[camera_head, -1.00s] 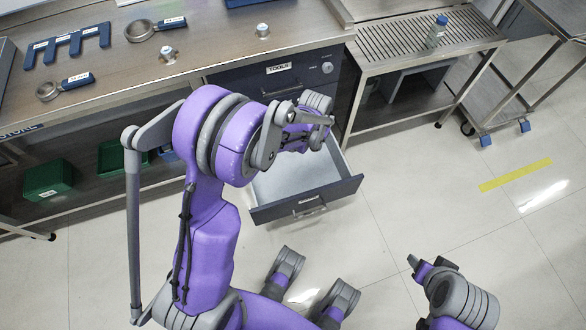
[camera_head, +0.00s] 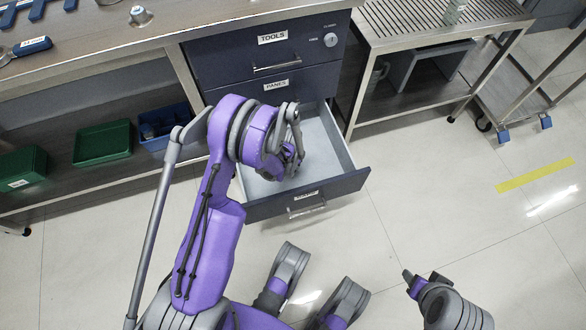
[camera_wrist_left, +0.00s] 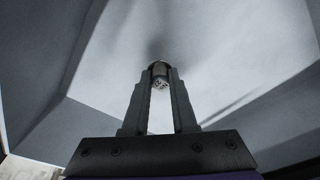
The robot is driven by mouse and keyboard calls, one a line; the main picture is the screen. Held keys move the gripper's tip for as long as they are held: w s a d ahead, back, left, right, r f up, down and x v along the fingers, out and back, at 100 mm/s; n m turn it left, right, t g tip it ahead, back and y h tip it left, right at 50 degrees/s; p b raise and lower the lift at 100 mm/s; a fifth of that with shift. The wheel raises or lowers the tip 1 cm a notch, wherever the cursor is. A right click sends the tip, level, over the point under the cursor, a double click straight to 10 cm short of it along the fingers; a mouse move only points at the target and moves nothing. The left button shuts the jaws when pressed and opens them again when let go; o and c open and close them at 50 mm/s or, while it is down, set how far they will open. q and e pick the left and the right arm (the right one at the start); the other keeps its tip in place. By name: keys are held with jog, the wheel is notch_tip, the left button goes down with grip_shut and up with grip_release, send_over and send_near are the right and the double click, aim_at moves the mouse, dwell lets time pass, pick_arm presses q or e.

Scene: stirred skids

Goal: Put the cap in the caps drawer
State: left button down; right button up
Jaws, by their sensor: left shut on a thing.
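The open drawer (camera_head: 335,145) is the lowest of the stacked drawers in the head view; the label on its front is too small to read. My left arm reaches over it from the left, and its wrist is low over the drawer's inside. In the left wrist view my left gripper (camera_wrist_left: 160,76) is shut on the cap (camera_wrist_left: 160,84), a small metallic piece with a pale, marked face, held between the fingertips. Pale drawer walls and floor surround it. The arm hides the cap in the head view. My right gripper (camera_head: 408,277) is away over the floor; its finger opening is unclear.
Above the open drawer are the closed TOOLS drawer (camera_head: 233,51) and another closed drawer (camera_head: 315,82). A slatted metal stand (camera_head: 415,30) is to the right. Green bins (camera_head: 103,143) and a blue bin (camera_head: 165,127) sit on the lower shelf.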

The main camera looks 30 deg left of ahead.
aim_at(293, 167)
pick_arm(q)
jog(key=shift+f+b, duration=0.5)
jog(key=shift+f, duration=1.3)
jog(key=shift+f, duration=0.2)
jog(key=c, duration=0.7)
grip_release()
jog(key=shift+r, duration=0.15)
